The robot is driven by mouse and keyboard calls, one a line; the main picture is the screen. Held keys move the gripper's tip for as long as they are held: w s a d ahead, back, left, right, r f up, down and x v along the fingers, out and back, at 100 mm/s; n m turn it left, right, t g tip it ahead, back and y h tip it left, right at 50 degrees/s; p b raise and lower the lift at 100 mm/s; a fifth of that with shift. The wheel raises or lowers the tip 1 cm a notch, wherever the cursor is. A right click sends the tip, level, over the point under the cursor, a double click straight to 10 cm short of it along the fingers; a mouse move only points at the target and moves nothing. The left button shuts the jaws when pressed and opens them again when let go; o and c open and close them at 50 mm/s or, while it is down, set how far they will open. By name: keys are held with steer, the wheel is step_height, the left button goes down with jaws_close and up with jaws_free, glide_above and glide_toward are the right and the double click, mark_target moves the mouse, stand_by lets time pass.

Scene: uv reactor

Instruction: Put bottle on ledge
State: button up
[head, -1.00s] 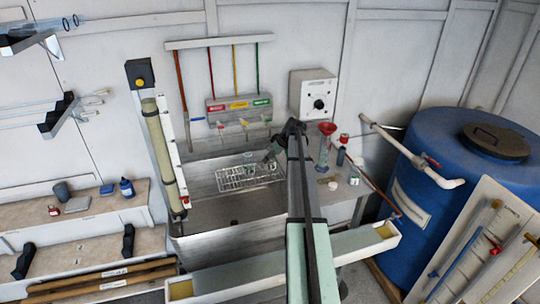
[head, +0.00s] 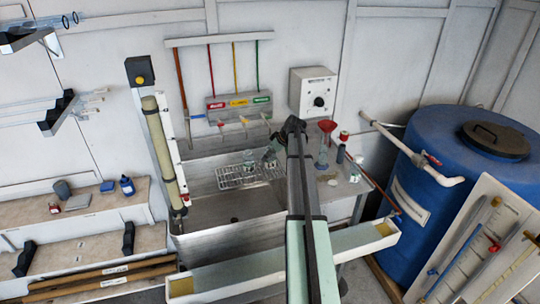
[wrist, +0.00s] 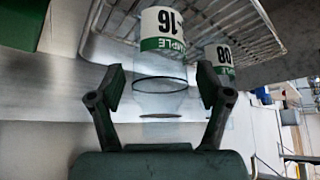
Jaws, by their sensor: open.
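A clear bottle (wrist: 160,90) with a white and green label reading "16" and "SAMPLE" shows in the wrist view, its label upside down in the picture. My gripper (wrist: 164,82) is open, with one finger on each side of the bottle's clear part and gaps left between. A second bottle (wrist: 222,62), labelled "08", stands behind the right finger. In the head view a small bottle (head: 249,157) is at the wire rack (head: 232,182) in the sink, just left of my gripper (head: 269,157). I cannot tell which surface is the ledge.
The metal sink (head: 205,212) is mostly clear below the rack. A blue tank (head: 440,225) stands farther right. Shelves (head: 85,208) with small items are at the left.

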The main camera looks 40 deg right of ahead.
steer(key=b+v, duration=0.4)
steer(key=v, duration=0.8)
